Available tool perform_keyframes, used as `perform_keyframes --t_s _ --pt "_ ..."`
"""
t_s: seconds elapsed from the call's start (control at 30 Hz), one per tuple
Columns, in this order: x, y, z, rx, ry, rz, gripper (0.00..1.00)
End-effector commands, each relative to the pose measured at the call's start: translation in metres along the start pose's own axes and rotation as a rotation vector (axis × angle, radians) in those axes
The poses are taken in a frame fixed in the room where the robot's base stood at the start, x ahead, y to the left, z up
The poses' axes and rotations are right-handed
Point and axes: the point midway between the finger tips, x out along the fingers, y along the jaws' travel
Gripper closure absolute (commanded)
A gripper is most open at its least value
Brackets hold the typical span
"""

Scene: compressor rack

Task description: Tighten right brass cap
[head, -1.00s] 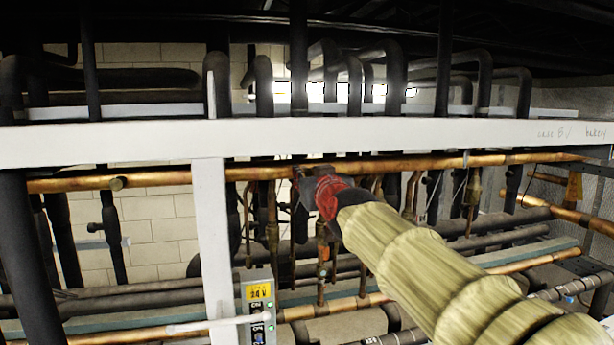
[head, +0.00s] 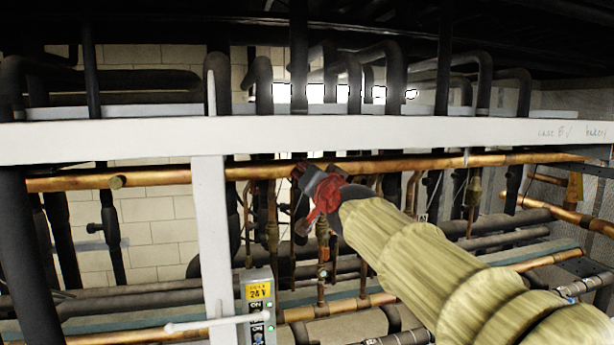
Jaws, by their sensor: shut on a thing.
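My gripper (head: 303,198), red with dark fingertips, is at the end of my yellow-sleeved arm, just below the upper copper pipe (head: 400,167). Its fingers point left and away, one high near the pipe and one low. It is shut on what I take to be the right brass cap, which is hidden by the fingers. A vertical brass and copper valve line (head: 322,250) runs down just below the gripper. Another vertical copper line (head: 272,220) stands to its left. I cannot make out the cap's thread or seating.
A white horizontal beam (head: 400,132) crosses above the gripper, and a white post (head: 211,230) stands to the left. A grey 24 V box (head: 259,300) is at lower left. Dark pipes (head: 480,242) and a lower copper pipe (head: 350,304) run behind and below.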

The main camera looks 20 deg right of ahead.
Motion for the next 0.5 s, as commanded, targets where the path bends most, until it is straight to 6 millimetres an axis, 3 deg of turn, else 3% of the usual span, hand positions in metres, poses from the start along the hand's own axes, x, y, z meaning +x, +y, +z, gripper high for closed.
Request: perform_keyframes --t_s 0.5 --pt "-0.0002 -0.0002 -0.0006 0.083 0.001 0.0 1.0"
